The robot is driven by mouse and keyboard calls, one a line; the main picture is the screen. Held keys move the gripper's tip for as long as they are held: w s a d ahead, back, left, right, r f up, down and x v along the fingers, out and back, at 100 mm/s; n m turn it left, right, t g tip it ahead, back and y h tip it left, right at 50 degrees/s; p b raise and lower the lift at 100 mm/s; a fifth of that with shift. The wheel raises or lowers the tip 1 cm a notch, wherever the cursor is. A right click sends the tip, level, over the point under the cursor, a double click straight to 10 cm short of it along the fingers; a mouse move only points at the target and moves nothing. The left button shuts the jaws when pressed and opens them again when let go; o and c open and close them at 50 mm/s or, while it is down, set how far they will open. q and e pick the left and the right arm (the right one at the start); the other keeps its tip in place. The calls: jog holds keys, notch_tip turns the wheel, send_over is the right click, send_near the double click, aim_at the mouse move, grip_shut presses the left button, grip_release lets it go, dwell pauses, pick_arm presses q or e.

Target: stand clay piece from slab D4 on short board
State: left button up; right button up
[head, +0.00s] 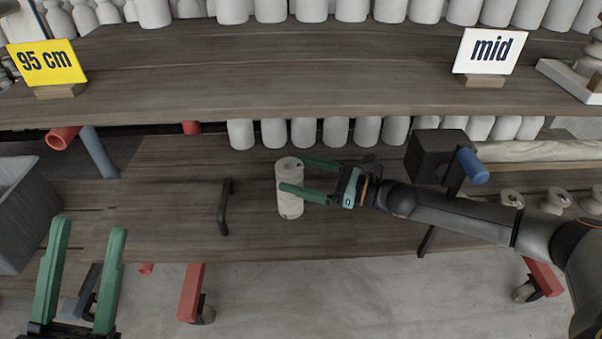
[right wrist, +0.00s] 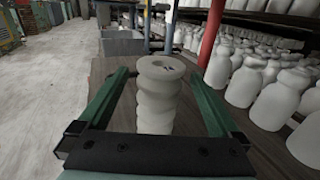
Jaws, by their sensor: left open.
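A pale, ribbed clay piece (head: 290,203) stands upright on the lower wooden board (head: 160,200). In the right wrist view the clay piece (right wrist: 158,105) shows a dark mark on its top. My right gripper (head: 292,174) is open, with one finger on each side of the piece. The right wrist view shows gaps between the piece and both fingers. My left gripper (head: 89,226) is open and empty at the lower left, in front of the boards. I cannot tell which board is the short one, and no slab label D4 is readable.
An upper board (head: 270,75) carries a yellow "95 cm" sign (head: 46,62) and a white "mid" sign (head: 490,51). Rows of pale bottles (head: 335,132) stand behind the piece. A dark handle (head: 225,207) lies left of it. A grey bin (head: 22,205) is at far left.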

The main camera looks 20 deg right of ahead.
jog(key=shift+r, duration=0.1)
jog(key=p+v, duration=0.2)
jog(key=v, duration=1)
jog(key=s+a+r+m+y, duration=0.3)
jog(key=s+a+m, duration=0.15)
jog(key=a, duration=0.35)
jog(key=s+a+r+m+y, duration=0.2)
jog(key=s+a+r+m, duration=0.15)
jog(key=a+m, duration=0.4)
jog(key=s+r+m+t+h, duration=0.2)
jog(key=s+r+m+t, duration=0.2)
jog(key=r+m, duration=0.3)
jog(key=s+d+r+m+t+h, duration=0.1)
jog(key=s+r+m+t, duration=0.3)
jog(key=m, duration=1.1)
notch_tip(320, 180, up, 4)
jog(key=t+h, duration=0.1)
jog(key=t, duration=0.1)
jog(key=shift+d+m+t, duration=0.3)
jog(key=shift+m+t, duration=0.1)
jog(key=shift+r, duration=0.1)
